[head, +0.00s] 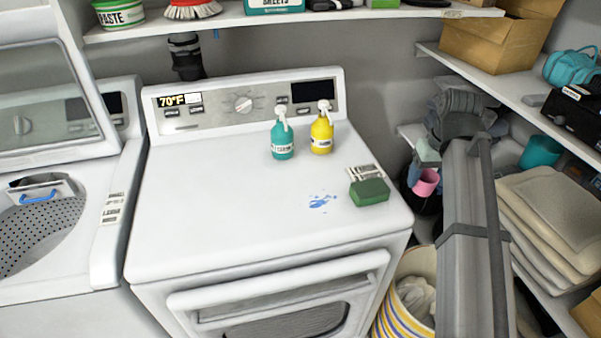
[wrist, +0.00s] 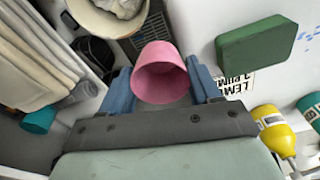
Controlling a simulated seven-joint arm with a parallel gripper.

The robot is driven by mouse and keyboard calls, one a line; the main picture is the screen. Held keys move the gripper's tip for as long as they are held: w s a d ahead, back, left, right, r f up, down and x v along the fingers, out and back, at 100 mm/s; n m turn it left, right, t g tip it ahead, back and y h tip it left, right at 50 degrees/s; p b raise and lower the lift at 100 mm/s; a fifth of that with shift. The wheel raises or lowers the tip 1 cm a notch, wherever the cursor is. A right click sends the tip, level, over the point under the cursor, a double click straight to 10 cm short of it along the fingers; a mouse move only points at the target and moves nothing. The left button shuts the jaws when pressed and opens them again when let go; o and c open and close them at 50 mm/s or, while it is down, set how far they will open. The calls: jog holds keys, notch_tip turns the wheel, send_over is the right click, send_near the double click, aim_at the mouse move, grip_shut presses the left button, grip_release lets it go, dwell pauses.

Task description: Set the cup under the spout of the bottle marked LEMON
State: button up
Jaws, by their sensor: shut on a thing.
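My gripper (wrist: 162,86) is shut on a pink cup (wrist: 160,66), with a blue finger on either side of it. In the head view the cup (head: 427,183) is held off the right side of the white dryer, apart from its top. A yellow bottle (head: 322,136) with a white pump spout stands upright toward the back of the dryer top. A teal bottle (head: 283,140) with a white spout stands to its left. Their labels are too small to read surely. The yellow bottle (wrist: 275,128) also shows in the wrist view.
A green sponge (head: 369,191) lies near the dryer top's right edge, beside a card (wrist: 236,84) with text starting "LEM". A blue smear (head: 321,201) is left of it. The dryer top (head: 220,200) is clear at left and front. Shelves with folded cloths (head: 548,215) stand at right.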

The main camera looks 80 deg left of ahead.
jog(key=s+a+r+n, duration=0.2)
jog(key=s+a, duration=0.2)
jog(key=s, duration=0.7)
jog(key=s+a+r+n, duration=0.25)
jog(key=s+a, duration=0.25)
jog(key=s, duration=0.7)
jog(key=s+a+r+n, duration=0.2)
jog(key=s+a, duration=0.2)
jog(key=s, duration=0.7)
jog(key=shift+g, duration=0.4)
jog(key=shift+w+f, duration=0.1)
jog(key=shift+f, duration=4.6)
jog(key=shift+f, duration=0.15)
jog(key=o, duration=1)
jog(key=shift+o, duration=0.2)
jog(key=r, duration=0.4)
jog(key=d+r, duration=0.1)
jog(key=r, duration=0.7)
jog(key=shift+w+d+r, duration=0.15)
jog(key=shift+w+d, duration=0.05)
jog(key=shift+w, duration=0.1)
